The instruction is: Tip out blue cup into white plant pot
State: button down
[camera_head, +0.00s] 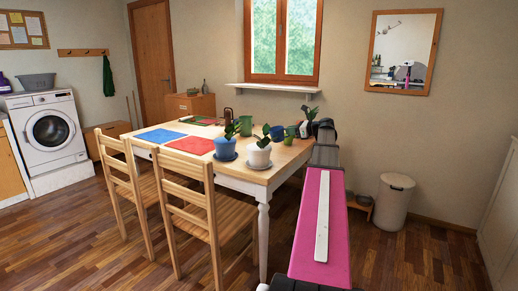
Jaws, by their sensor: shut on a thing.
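The white plant pot (258,156) stands on a saucer near the front right corner of the table, with a green leafy plant in it. The small blue cup (277,132) shows just behind and to the right of this plant, partly covered by leaves. My gripper (296,130) is at the table's right side, behind and right of the white pot. It is shut on the blue cup, though the fingers are small and hard to make out. The cup's contents cannot be seen, and its tilt is unclear.
A blue plant pot (225,148) stands left of the white one, and a green pot (246,126) behind. A green thing (290,137) is close by my gripper. Red (192,145) and blue (161,135) mats lie to the left. Two wooden chairs (197,205) line the table's front.

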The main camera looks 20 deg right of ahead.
jog(key=w+a+r+n+g+h, duration=0.1)
jog(key=a+r+g+h, duration=0.1)
jog(key=a+r, duration=0.3)
notch_tip(320, 180, up, 5)
jog(key=shift+w+f+n+h, duration=0.2)
jog(key=shift+n+h, duration=0.2)
jog(key=shift+h, duration=0.4)
jog(key=shift+w+a+g+h, duration=0.15)
jog(key=shift+a+g+h, duration=0.25)
jog(key=shift+a+h, duration=0.25)
dwell(0.3)
jog(key=shift+w+a+r+n+g+h+p, duration=0.15)
jog(key=shift+a+r+n+g+h+p, duration=0.15)
jog(key=shift+a+r+n+h, duration=0.3)
dwell(0.7)
jog(key=shift+w+a+f+h+p, duration=0.15)
jog(key=shift+a+f+h+p, duration=0.15)
jog(key=shift+a+h, duration=0.35)
dwell(1.9)
jog(key=shift+w+a+r+n+g+h+p, duration=0.15)
jog(key=shift+a+r+n+g+h+p, duration=0.2)
jog(key=shift+h, duration=0.25)
dwell(1.1)
